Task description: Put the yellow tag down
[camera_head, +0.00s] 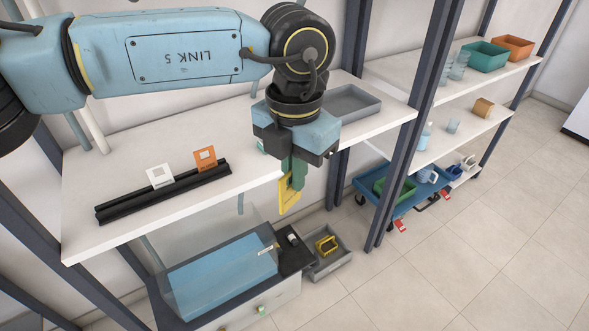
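The yellow tag (287,197) hangs at the fingertips of my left gripper (294,178), which points down and is shut on it. The tag is tilted and hangs just in front of the front edge of the white shelf (130,222). The fingers hide its upper part. A black slotted rail (165,196) lies on the shelf to the left, with a white tag (160,176) and an orange tag (205,158) standing in it. My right gripper is not in view.
A grey tray (352,102) lies on the shelf behind the gripper. Below stand a clear tank with blue inside (220,283) and a grey bin (332,264) holding a yellow object (326,245). A dark upright post (410,130) stands to the right. The shelf front between rail and gripper is clear.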

